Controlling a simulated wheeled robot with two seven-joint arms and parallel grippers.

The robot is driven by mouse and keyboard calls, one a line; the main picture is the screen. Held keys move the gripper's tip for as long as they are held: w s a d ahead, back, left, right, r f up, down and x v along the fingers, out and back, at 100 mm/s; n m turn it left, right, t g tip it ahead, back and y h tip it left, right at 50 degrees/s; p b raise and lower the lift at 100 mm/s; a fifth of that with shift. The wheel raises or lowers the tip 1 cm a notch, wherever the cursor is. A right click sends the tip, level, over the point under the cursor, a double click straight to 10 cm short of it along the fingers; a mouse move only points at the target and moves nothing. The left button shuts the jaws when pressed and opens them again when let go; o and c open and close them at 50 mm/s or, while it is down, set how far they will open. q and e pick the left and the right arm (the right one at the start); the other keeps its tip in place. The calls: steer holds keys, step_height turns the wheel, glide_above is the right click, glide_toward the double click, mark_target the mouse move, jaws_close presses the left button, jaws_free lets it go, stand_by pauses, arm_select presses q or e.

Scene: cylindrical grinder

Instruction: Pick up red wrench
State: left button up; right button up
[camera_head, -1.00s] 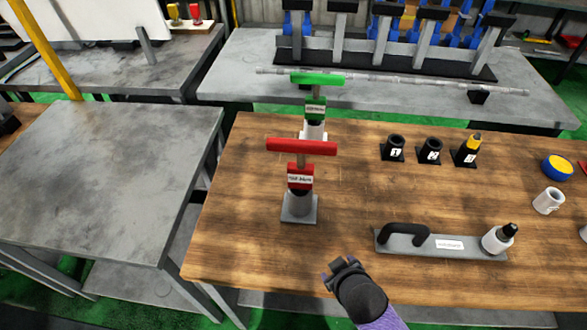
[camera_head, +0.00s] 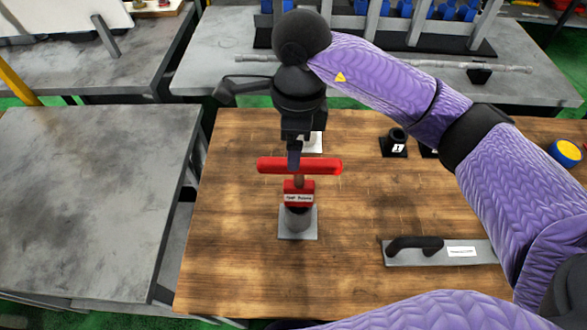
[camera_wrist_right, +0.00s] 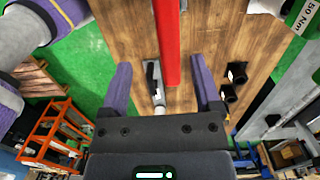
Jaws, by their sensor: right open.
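The red wrench (camera_head: 300,166) stands upright like a T, with a long red bar on top and a labelled red block below. It sits in a grey holder with a square base (camera_head: 298,222) on the wooden table. My right gripper (camera_head: 294,160) points down at the middle of the bar. In the right wrist view the bar (camera_wrist_right: 167,40) lies between the two spread fingers, with space on both sides; I see no grip on it. Whether the fingertips reach past the bar is unclear. My left gripper is not in view.
A grey plate with a black handle (camera_head: 415,244) lies at right on the wooden table (camera_head: 235,260). A black numbered socket holder (camera_head: 394,144) stands behind it. My right arm hides the green wrench and much of the table's right side. A grey table (camera_head: 85,190) stands at left.

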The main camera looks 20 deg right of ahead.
mark_target(299, 172)
steer(key=shift+h, duration=0.3)
steer(key=f, duration=0.6)
steer(key=d+f, duration=0.1)
steer(key=f, duration=0.2)
steer(key=shift+w+d+f, duration=0.1)
steer(key=shift+w+f, duration=0.15)
steer(key=shift+f, duration=0.05)
jaws_close()
